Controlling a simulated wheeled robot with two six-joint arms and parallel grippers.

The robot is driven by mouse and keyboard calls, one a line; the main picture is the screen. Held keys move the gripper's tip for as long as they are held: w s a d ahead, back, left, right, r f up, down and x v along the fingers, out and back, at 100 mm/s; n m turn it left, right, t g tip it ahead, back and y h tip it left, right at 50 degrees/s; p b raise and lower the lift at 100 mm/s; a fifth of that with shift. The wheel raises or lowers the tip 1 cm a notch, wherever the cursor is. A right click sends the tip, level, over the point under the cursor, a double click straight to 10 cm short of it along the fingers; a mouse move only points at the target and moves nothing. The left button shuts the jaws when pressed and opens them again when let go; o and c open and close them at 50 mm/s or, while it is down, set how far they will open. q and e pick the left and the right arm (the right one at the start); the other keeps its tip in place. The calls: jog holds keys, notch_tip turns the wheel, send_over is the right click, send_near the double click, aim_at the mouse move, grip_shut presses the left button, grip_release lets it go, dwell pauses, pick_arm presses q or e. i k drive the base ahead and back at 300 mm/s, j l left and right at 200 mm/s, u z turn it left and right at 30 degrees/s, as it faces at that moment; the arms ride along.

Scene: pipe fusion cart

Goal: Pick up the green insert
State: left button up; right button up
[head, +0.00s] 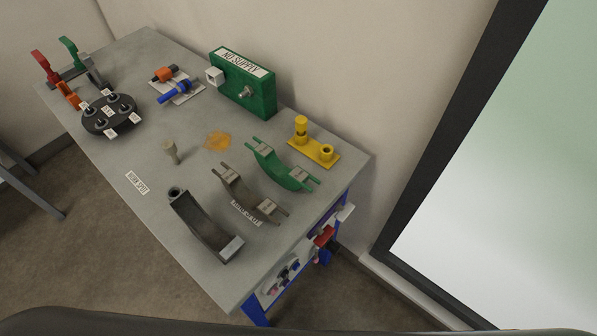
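The green insert (281,168) is a curved green piece with prongs at its ends and a small pale label. It lies on the grey table top near the right back edge, between a grey-brown insert (247,190) of like shape and a yellow fixture. Nothing covers it. Neither of my grippers shows in the head view.
A dark curved clamp (203,226) lies on the table (150,200) near the front. A yellow fixture (314,151), a green supply box (243,84), a dark round plate (109,115) and a small peg (170,152) stand around. A wall runs behind the table. An orange stain marks the middle.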

aim_at(294, 179)
jog(key=u, duration=0.95)
jog(key=k+l+z, duration=0.1)
jog(key=l, duration=0.25)
jog(key=k+l, duration=0.35)
jog(key=k+l+z, duration=0.15)
jog(key=l, duration=0.25)
